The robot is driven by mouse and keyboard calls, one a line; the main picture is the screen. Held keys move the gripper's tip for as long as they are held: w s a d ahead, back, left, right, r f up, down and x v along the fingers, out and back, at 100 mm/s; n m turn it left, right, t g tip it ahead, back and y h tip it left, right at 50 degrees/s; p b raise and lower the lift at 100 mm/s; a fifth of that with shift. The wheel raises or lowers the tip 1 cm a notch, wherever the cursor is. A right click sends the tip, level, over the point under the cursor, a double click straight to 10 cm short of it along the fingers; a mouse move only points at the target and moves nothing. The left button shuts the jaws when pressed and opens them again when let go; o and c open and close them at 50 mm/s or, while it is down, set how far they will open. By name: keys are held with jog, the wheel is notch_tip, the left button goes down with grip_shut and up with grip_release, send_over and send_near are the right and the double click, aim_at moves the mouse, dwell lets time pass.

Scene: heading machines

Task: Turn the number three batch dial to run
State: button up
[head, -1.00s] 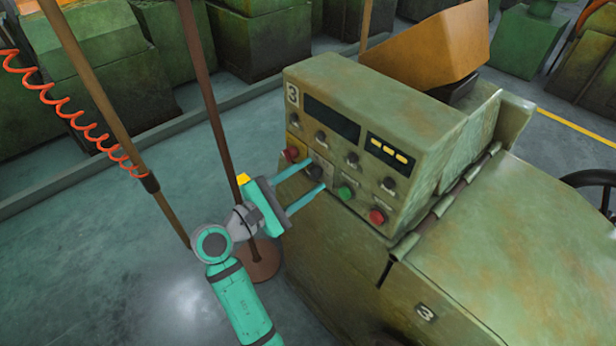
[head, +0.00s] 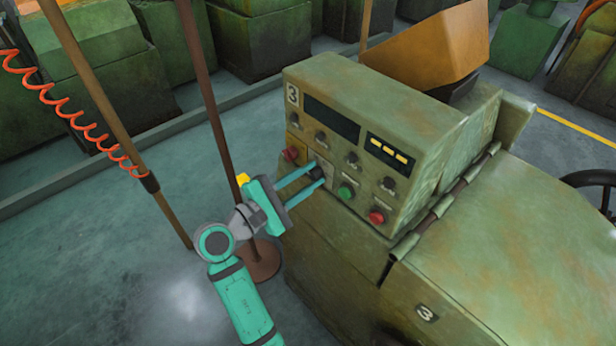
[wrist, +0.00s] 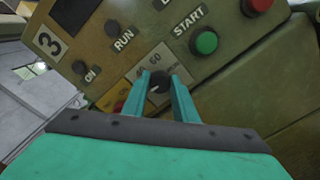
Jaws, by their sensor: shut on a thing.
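The control box (head: 400,100) marked 3 carries several black knobs and coloured buttons. My gripper (head: 317,173) is shut on a black dial (wrist: 158,80) in the lower row, between a red and the green button. In the wrist view one finger is on each side of it, and 40 and 60 are printed on its pale plate (wrist: 148,64). The fingers hide parts of the dial and its markings, so I cannot read its setting.
The green START button (head: 345,192) and a red button (head: 377,216) are right of the dial; another red button (head: 291,154) is left. Brown poles (head: 218,110) and a coiled orange hose (head: 75,115) stand left of the arm. The floor there is otherwise open.

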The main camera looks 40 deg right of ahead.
jog(key=m, duration=0.5)
jog(key=shift+f, duration=0.1)
jog(key=m, duration=1)
jog(key=shift+f, duration=0.15)
jog(key=m, duration=0.3)
jog(key=shift+w+m, duration=0.15)
jog(key=shift+m, duration=0.15)
jog(key=m, duration=0.3)
jog(key=shift+m, duration=0.3)
jog(key=m, duration=0.4)
jog(key=shift+f+m, duration=0.1)
jog(key=shift+m, duration=0.2)
jog(key=m, duration=0.4)
jog(key=shift+w+a, duration=0.15)
jog(key=shift+w, duration=0.05)
jog(key=shift+s+m, duration=0.2)
jog(key=shift+m, duration=1.9)
